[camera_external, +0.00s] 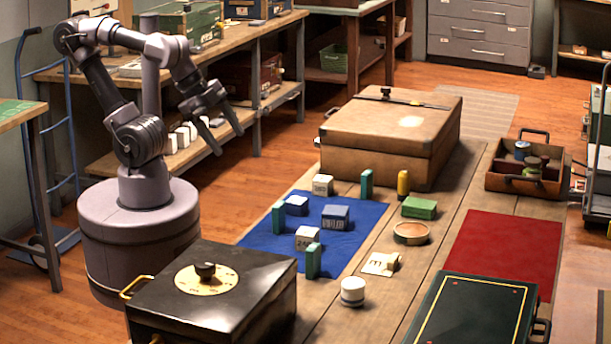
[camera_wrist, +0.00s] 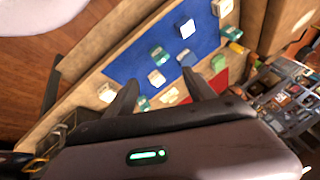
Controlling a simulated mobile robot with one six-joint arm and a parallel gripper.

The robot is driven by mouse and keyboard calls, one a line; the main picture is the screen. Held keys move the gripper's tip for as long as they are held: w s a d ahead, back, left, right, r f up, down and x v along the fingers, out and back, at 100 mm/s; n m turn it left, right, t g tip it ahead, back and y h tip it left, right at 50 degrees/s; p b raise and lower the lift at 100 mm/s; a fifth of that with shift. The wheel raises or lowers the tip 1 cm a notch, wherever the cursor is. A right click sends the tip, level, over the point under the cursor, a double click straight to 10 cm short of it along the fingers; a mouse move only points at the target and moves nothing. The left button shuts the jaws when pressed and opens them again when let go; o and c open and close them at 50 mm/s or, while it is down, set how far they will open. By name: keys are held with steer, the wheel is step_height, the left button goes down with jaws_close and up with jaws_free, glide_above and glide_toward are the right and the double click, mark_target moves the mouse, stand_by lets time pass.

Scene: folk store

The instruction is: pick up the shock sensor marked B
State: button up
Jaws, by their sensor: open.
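No letter B can be read, so I cannot tell which one is the shock sensor. My gripper (camera_external: 230,144) is open and empty, raised left of the mat and apart from every block. The wrist view shows its spread fingers (camera_wrist: 160,78) over the blue mat (camera_wrist: 125,68).
A large tan case (camera_external: 385,150) stands behind the mat and a black box (camera_external: 215,300) in front. A yellow cylinder (camera_external: 403,184), green block (camera_external: 419,208), round tin (camera_external: 411,233) and white jar (camera_external: 353,291) stand to the right. A red mat (camera_external: 505,250) looks bare.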

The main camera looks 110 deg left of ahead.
steer(key=shift+c, duration=0.4)
steer(key=c, duration=0.3)
steer(key=shift+c, duration=0.2)
